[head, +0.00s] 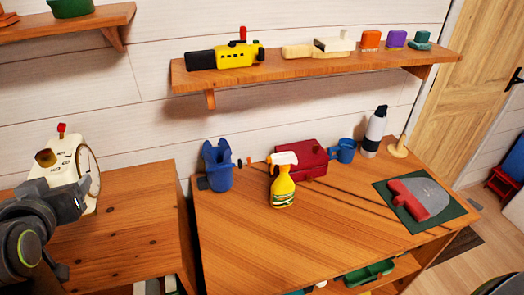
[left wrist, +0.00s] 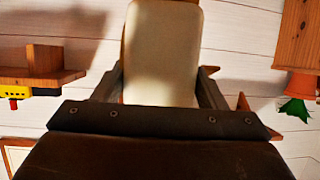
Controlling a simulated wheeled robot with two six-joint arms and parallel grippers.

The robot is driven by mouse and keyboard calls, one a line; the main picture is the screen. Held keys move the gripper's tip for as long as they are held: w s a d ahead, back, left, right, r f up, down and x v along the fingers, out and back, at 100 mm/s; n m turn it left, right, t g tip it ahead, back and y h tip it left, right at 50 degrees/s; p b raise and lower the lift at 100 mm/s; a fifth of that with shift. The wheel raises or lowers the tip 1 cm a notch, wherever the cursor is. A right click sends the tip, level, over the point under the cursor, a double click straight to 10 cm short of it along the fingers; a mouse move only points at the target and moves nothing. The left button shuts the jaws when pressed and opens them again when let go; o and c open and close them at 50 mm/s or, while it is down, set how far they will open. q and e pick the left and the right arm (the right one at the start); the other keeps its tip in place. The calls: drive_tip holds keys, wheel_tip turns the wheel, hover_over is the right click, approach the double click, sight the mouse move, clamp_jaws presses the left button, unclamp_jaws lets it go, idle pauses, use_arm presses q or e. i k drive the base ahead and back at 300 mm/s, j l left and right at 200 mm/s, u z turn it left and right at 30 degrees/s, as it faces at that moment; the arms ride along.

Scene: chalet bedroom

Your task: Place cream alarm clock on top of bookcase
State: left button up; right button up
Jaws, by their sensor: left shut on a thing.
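The cream alarm clock (head: 82,165), with a red knob on top and a round face turned to the right, is at the left of the head view. My left gripper (head: 66,190) is shut on it; its body also fills the middle of the left wrist view (left wrist: 160,50), between the two fingers. The clock appears over the wooden top of the low bookcase (head: 130,225); I cannot tell whether it touches that top. The gripper hides part of the clock's lower side.
The bookcase top right of the clock is bare. A desk (head: 330,220) beside it holds a blue pitcher (head: 218,165), yellow spray bottle (head: 283,185) and red box (head: 302,158). Wall shelves (head: 320,68) hang above. A potted plant (left wrist: 297,85) shows in the wrist view.

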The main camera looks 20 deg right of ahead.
sight(90, 227)
drive_tip(key=k+z, duration=0.25)
drive_tip(key=k+l+z, duration=0.1)
drive_tip(key=k+z, duration=0.15)
drive_tip(key=i+l+z, duration=0.65)
drive_tip(key=l+z, duration=0.15)
